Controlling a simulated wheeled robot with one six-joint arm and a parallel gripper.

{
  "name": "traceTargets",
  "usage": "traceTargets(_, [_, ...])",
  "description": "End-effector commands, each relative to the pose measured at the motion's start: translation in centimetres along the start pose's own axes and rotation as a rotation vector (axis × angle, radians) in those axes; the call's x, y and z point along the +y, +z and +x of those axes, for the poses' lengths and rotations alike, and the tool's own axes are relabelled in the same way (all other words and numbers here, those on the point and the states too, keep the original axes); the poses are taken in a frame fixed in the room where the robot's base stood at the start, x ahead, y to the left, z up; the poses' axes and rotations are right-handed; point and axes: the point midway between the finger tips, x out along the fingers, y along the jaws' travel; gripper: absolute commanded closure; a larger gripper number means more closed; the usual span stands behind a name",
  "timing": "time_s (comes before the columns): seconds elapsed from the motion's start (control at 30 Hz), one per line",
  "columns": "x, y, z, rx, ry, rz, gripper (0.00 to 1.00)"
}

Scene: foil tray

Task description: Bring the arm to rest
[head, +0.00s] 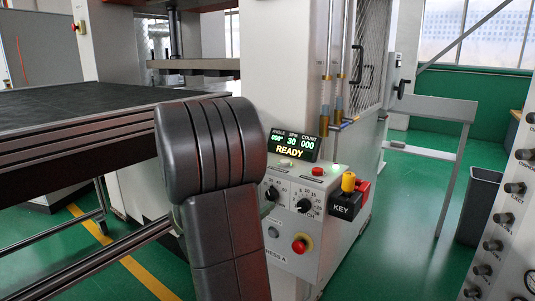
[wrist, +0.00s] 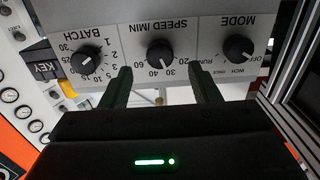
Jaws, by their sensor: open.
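My gripper (wrist: 160,70) shows in the wrist view, its two dark fingers spread apart with nothing between them. It points at a grey control panel (wrist: 205,72), which appears upside down there. The panel bears a BATCH knob (wrist: 86,61), a SPEED/MIN knob (wrist: 160,53) and a MODE knob (wrist: 237,48). The fingertips overlap the panel's edge in this view; I cannot tell whether they touch it. In the head view my dark arm rises in front of the panel (head: 283,222), and my gripper is hidden behind it.
A display (head: 294,146) reads READY. A dark press table (head: 70,99) stands left, a white console (head: 508,230) right.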

Motion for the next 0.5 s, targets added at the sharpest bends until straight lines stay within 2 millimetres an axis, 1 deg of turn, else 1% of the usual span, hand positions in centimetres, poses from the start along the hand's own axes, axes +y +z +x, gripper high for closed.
traceTargets(0.03, [-0.1, -0.1, -1.0, 0.0, -0.005, 0.001, 0.44])
traceTargets(0.2, [-0.1, -0.1, -3.6, 0.0, -0.003, 0.002, 0.44])
traceTargets(0.3, [-0.1, 0.0, -4.6, 0.0, -0.003, 0.001, 0.44])
traceTargets(0.5, [0.0, 0.0, -5.7, 0.0, -0.001, 0.003, 0.44])
